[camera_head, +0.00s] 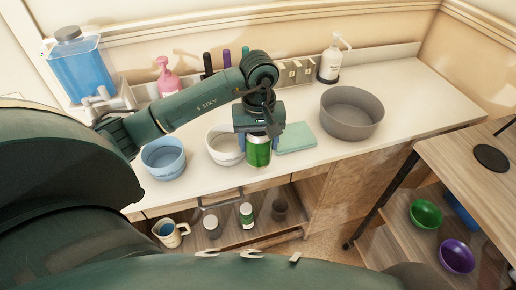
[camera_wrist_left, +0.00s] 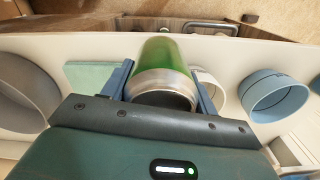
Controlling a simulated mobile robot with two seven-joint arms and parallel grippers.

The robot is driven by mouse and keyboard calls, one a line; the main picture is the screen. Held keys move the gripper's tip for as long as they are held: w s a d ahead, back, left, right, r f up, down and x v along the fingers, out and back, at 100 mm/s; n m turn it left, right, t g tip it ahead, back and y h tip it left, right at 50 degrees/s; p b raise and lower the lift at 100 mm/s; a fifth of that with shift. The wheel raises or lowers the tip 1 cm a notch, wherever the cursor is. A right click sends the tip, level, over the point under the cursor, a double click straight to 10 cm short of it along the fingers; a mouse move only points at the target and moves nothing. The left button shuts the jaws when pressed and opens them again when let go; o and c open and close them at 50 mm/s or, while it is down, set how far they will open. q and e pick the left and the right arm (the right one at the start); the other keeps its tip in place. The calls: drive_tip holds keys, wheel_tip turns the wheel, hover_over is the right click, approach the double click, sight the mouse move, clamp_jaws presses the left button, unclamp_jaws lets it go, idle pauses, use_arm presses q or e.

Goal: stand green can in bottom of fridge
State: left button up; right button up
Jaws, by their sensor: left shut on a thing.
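The green can (camera_head: 259,154) hangs upright in my left gripper (camera_head: 258,140), at the front edge of the white counter. The gripper is shut on its sides. In the left wrist view, the can (camera_wrist_left: 164,58) lies between the two blue fingers, its silver end facing the camera. Below the counter is an open lower compartment (camera_head: 262,236), which holds a smaller green-and-white container (camera_head: 247,214). No clear fridge can be made out; I cannot tell whether this compartment belongs to one. My right gripper is out of view.
A white bowl (camera_head: 222,151), a blue bowl (camera_head: 163,166), a green cloth-like square (camera_head: 296,138) and a grey basin (camera_head: 351,108) stand around the can. A jug (camera_head: 171,234), a grey jar (camera_head: 211,226) and a brown cup (camera_head: 280,208) are below. A wooden table (camera_head: 470,165) is at right.

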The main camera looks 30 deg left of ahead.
sight(259, 151)
use_arm(q)
wheel_tip(259, 151, down, 3)
drive_tip(key=shift+f, duration=0.15)
drive_tip(key=shift+f, duration=0.2)
drive_tip(key=o, duration=1.2)
drive_tip(key=shift+r, duration=0.1)
